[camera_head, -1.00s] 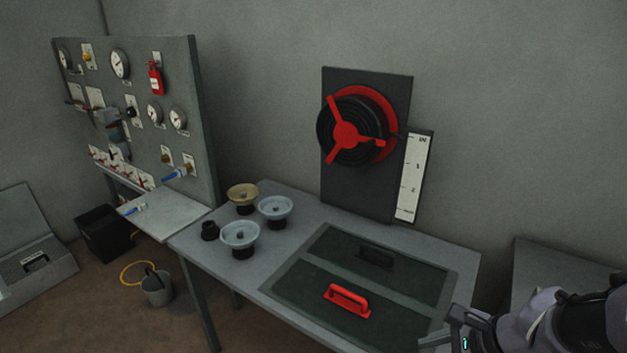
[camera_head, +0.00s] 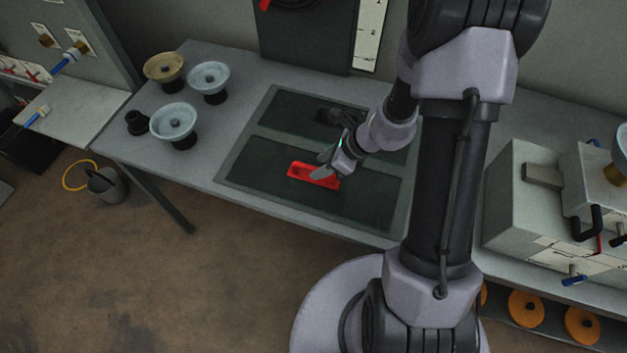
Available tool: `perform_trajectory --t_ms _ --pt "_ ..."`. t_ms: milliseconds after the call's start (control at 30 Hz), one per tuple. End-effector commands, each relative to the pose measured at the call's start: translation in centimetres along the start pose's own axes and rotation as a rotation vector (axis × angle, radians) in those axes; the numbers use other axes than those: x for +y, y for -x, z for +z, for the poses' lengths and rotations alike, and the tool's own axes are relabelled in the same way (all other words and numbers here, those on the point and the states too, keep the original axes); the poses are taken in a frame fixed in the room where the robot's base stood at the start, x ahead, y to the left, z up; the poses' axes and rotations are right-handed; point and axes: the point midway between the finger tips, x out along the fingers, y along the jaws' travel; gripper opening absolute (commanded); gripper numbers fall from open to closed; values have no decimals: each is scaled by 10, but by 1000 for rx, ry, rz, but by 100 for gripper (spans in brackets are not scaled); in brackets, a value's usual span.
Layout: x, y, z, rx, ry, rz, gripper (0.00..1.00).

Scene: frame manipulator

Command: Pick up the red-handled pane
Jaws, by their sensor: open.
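The pane with the red handle (camera_head: 301,171) is the nearer dark panel (camera_head: 260,170), set in a grey frame (camera_head: 230,160) on the table. My gripper (camera_head: 322,166) is open at the right part of the red handle, its fingers overlapping it in the picture. I cannot tell whether the fingers touch the handle or stand around it. The farther dark pane (camera_head: 286,115) has a black handle, partly hidden behind my arm and wrist.
Two pale-blue dishes (camera_head: 173,120), a tan dish (camera_head: 164,67) and a small black cup (camera_head: 138,122) stand on the table's left part. A grey machine (camera_head: 535,200) stands to the right of my arm. A bucket (camera_head: 105,187) is on the floor at left.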

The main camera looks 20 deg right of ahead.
Motion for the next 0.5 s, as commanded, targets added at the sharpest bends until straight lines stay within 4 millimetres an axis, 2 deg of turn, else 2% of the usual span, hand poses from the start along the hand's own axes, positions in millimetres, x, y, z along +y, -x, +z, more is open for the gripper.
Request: perform_trajectory --t_ms 33,100,200,433,500 --pt "1 -16 -3 0 1 2 42" --pt "1 -29 -2 1 2 3 42" --pt "1 -40 -1 1 2 2 42" --pt "0 -40 0 1 1 1 42" --pt "0 -40 0 0 1 1 28"
